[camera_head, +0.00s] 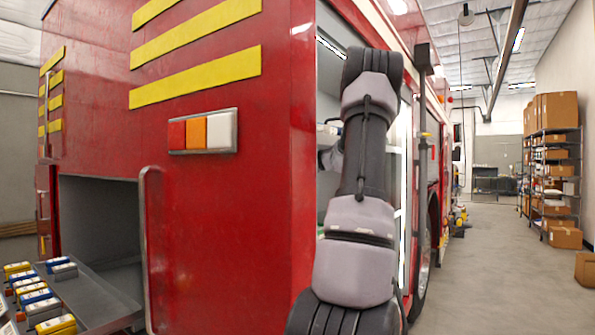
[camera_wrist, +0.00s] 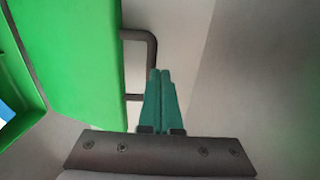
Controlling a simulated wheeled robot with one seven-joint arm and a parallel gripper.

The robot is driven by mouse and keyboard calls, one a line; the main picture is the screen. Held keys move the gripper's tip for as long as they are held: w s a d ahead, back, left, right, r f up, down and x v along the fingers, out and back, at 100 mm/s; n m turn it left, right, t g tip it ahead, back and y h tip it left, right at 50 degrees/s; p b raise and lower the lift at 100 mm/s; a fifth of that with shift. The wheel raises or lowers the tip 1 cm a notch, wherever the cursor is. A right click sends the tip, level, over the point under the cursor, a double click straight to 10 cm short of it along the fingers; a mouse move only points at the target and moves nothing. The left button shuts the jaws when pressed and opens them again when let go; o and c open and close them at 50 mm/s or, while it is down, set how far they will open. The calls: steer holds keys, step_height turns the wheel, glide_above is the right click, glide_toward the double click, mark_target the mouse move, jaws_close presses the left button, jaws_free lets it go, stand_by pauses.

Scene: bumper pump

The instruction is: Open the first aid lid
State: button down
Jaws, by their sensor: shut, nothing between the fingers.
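The green first aid case shows in the wrist view as a broad green panel (camera_wrist: 72,60) at the left, which looks like its lid. A dark U-shaped handle (camera_wrist: 140,34) juts from the panel's right edge. Further left is a green rim (camera_wrist: 32,118) around a recess with something blue and white inside, partly cut off by the frame. My gripper (camera_wrist: 160,72) has its teal fingers together and empty, overlapping the handle's outer bar in the picture. I cannot tell whether they touch it. The head view does not show the case or my gripper.
A red fire truck (camera_head: 225,215) fills the left of the head view; my arm is at its side compartment. A pulled-out tray (camera_head: 100,300) holds several small boxes at lower left. Shelves with cartons (camera_head: 550,165) stand far right. The floor (camera_head: 490,270) between is clear.

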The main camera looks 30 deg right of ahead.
steer(key=shift+r+x, duration=0.25)
steer(key=shift+x, duration=0.85)
